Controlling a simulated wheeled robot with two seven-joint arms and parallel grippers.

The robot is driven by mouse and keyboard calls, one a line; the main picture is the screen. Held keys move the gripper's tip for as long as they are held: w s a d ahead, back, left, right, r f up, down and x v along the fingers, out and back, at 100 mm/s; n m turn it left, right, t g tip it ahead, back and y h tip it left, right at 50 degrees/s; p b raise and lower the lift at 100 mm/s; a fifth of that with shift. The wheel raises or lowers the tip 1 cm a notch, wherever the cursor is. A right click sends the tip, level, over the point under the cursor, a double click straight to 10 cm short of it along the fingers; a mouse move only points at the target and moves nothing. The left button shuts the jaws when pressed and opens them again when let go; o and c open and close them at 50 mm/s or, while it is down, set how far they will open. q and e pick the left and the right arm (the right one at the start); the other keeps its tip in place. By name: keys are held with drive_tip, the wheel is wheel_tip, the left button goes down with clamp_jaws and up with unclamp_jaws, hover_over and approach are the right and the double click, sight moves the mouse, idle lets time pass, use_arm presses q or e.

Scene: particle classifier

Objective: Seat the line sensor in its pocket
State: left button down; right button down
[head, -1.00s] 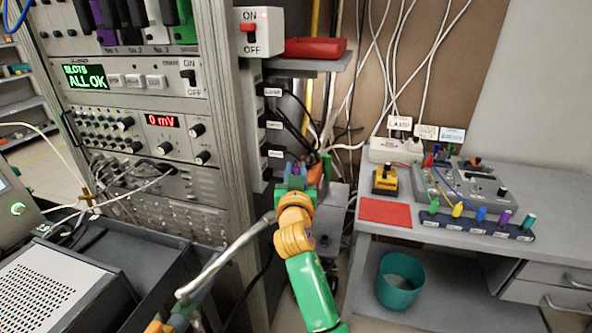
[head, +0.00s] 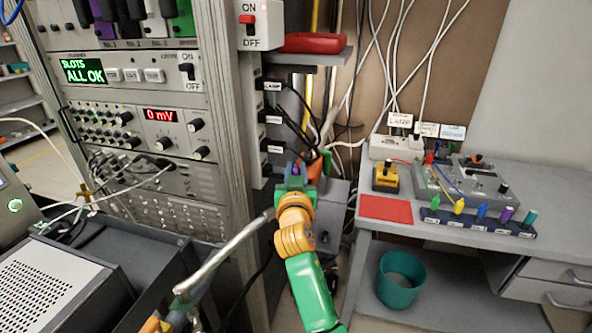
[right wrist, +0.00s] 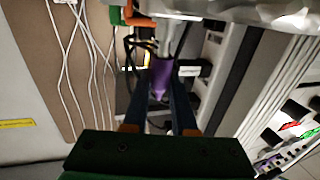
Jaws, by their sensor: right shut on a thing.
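My right gripper (head: 295,183) is shut on a small purple piece (head: 296,170), in front of the strip and cables beside the rack. In the right wrist view the purple piece (right wrist: 161,76) sits between the two dark fingers (right wrist: 160,100). I cannot tell for sure whether it is the line sensor. Its far end lies near dark cables and the strip, and contact is unclear. No pocket can be made out. My left gripper (head: 188,292) is partly in view at the lower left, by a silver bar (head: 228,250); its jaws are unclear.
The rack (head: 140,130) stands left, with the labelled strip (head: 268,125) on its side. Cables hang behind my right gripper. A bench (head: 470,240) at right holds a red mat (head: 386,208), a yellow device (head: 386,178) and a dark holder (head: 478,224). A teal bin (head: 401,280) stands below.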

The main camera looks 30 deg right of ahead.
drive_tip(key=shift+f+b, duration=0.65)
drive_tip(key=shift+f, duration=0.2)
drive_tip(key=c, duration=0.6)
unclamp_jaws()
drive_tip(key=shift+c, duration=0.2)
